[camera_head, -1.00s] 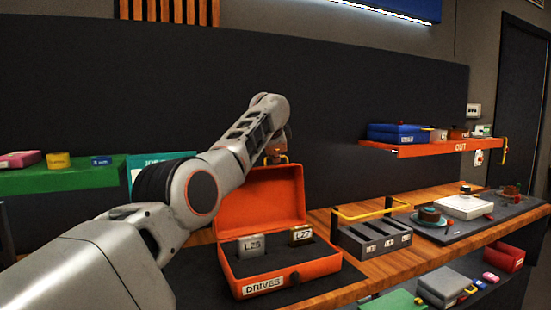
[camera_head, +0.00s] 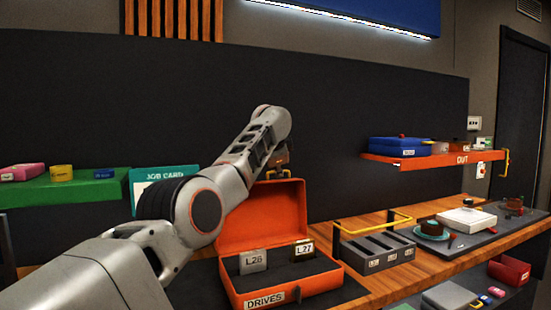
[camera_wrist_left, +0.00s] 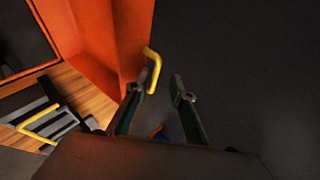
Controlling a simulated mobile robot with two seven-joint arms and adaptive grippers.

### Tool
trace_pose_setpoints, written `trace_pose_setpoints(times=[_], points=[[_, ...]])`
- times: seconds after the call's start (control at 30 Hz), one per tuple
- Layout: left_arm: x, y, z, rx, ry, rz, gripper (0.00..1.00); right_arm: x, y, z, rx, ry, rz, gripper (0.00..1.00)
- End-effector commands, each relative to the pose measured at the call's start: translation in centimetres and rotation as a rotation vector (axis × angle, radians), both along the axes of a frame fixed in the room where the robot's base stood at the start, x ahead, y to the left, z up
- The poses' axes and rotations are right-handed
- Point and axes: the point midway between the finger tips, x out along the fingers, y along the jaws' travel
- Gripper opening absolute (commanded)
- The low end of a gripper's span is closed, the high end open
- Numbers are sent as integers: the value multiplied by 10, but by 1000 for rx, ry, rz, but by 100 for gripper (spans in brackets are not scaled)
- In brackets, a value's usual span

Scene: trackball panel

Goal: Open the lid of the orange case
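The orange case (camera_head: 300,289), labelled DRIVES, stands on the wooden bench. Its lid (camera_head: 262,217) stands up, open, at the back of the case. Two labelled drives, L26 (camera_head: 253,262) and L27 (camera_head: 303,249), sit inside. A yellow handle is on the lid's top edge; in the left wrist view the handle (camera_wrist_left: 153,69) shows near one fingertip. My left gripper (camera_head: 278,162) is just above and behind the lid's top edge, partly hidden by its arm. In the left wrist view its fingers (camera_wrist_left: 157,100) are apart with nothing clearly between them. My right gripper is out of view.
A grey slotted rack (camera_head: 376,252) with a yellow bar is right of the case. A white box (camera_head: 467,219) and plates stand farther right. An orange OUT shelf (camera_head: 425,162) and a green shelf (camera_head: 75,190) hang on the dark wall.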

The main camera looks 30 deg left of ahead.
Motion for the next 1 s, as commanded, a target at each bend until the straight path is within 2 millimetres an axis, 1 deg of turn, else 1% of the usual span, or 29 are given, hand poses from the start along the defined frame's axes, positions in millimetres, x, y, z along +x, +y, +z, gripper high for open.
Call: trace_pose_setpoints(times=[0.27, 0.47, 0.5, 0.67, 1.0], points=[[-7, -5, 7, -1, -2, 0, 23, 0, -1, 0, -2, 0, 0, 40], [-18, -8, 11, -2, -2, -2, 23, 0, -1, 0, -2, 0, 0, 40], [-21, -10, 15, -2, -3, -2, 23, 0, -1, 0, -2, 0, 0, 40], [-36, -15, 26, -1, -3, -2, 23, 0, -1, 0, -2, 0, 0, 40], [-76, -30, 56, -2, -5, -1, 23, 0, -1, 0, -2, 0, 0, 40]])
